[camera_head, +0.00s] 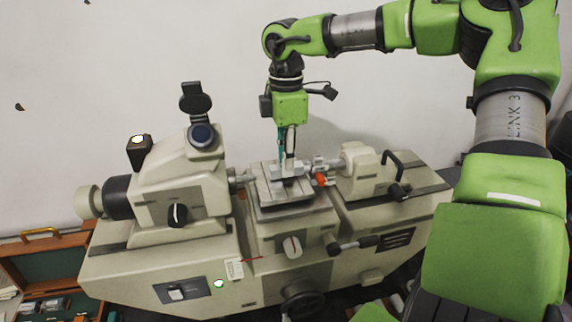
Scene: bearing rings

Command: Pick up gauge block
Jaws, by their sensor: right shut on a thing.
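My right gripper (288,158) points straight down over the stage (272,190) of the measuring machine, between its two measuring spindles. Its narrow fingers are shut on a small piece, which I take to be the gauge block. The block is largely hidden by the fingertips and too small to make out clearly. I cannot tell whether it touches the stage. My left gripper is not in view.
The beige machine (262,266) fills the middle, with an eyepiece (203,136) at left and a tailstock (362,172) at right, close to the gripper. An open green-lined case (50,274) with small pieces lies at lower left. A white wall stands behind.

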